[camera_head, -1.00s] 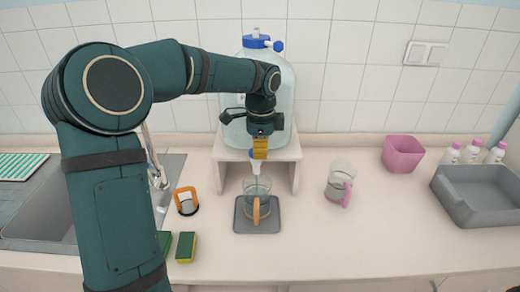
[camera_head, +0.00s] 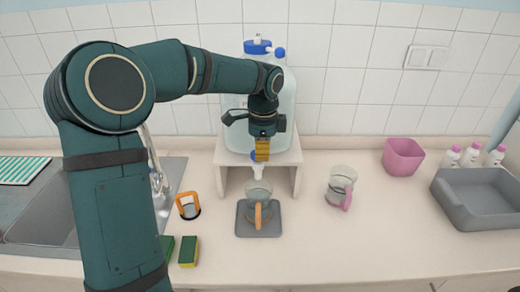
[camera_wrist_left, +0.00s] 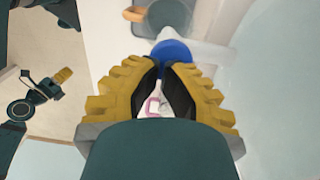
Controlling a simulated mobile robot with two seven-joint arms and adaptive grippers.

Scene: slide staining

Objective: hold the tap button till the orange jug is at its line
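The orange-handled jug (camera_head: 257,203) stands upright on a grey mat (camera_head: 275,228) below the white tap spout (camera_head: 258,173); it also shows in the left wrist view (camera_wrist_left: 137,14). Its water level and line are too small to read. My left gripper (camera_head: 262,158) is at the tap, in front of the water tank (camera_head: 287,112). In the left wrist view its yellow fingertips (camera_wrist_left: 165,64) are together beside the blue tap button (camera_wrist_left: 172,50); I cannot tell whether they press it. Nothing is held. My right gripper (camera_wrist_left: 62,76) is small and away from the counter in the left wrist view.
A pink-handled jug (camera_head: 340,185) stands right of the mat. A pink bin (camera_head: 403,157), several bottles (camera_head: 471,157) and a grey tray (camera_head: 470,210) are farther right. An orange-handled item (camera_head: 188,205) and sponges (camera_head: 188,251) lie left, near the sink (camera_head: 40,222). The front-right counter is clear.

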